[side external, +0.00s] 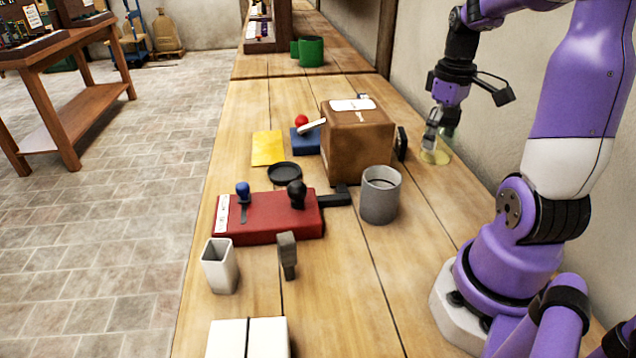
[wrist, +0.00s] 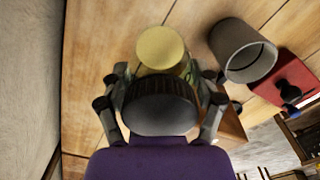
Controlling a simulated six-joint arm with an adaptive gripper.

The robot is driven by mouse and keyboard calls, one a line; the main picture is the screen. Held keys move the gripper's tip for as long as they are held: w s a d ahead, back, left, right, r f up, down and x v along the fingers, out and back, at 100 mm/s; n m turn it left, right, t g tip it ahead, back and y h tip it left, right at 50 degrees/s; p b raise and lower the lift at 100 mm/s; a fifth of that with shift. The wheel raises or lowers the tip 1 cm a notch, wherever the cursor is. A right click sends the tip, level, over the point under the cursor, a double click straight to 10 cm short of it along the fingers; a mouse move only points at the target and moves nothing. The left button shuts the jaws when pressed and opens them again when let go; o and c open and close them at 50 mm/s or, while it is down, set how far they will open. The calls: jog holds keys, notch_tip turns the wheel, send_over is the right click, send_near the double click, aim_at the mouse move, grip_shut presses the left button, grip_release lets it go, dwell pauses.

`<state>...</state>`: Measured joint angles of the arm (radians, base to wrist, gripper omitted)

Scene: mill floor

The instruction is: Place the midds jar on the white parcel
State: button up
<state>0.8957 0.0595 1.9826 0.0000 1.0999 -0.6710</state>
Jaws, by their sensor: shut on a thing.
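The midds jar, a see-through jar with pale yellow contents (side external: 436,156), is at the right side of the bench beside the brown box. In the wrist view its dark ribbed lid (wrist: 160,108) faces me, and its yellow part (wrist: 160,48) shows beyond. My gripper (side external: 433,138) points down with its fingers shut around the jar; they show on both sides of the lid in the wrist view (wrist: 162,100). I cannot tell whether the jar touches the bench. The white parcel (side external: 226,340), with a dark band, lies at the near end, partly cut off by the picture's edge.
A brown box (side external: 357,150) and a grey cylinder (side external: 380,196) stand between jar and parcel. A red control box (side external: 265,222) with levers, a white cup (side external: 219,267) and a grey upright piece (side external: 287,256) stand farther left. Bare bench lies right of the parcel.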

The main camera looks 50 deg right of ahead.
notch_tip(320, 180, up, 10)
jog(key=shift+f, duration=0.25)
jog(key=shift+w+a+r+n, duration=0.2)
jog(key=shift+w+a+n, duration=0.15)
jog(key=shift+w, duration=0.15)
jog(key=w+a+n, duration=0.7)
jog(key=w+a, duration=0.3)
jog(key=a, duration=0.2)
jog(key=n, duration=1.3)
send_over(245, 344)
notch_tip(245, 344, down, 13)
jog(key=shift+f, duration=0.1)
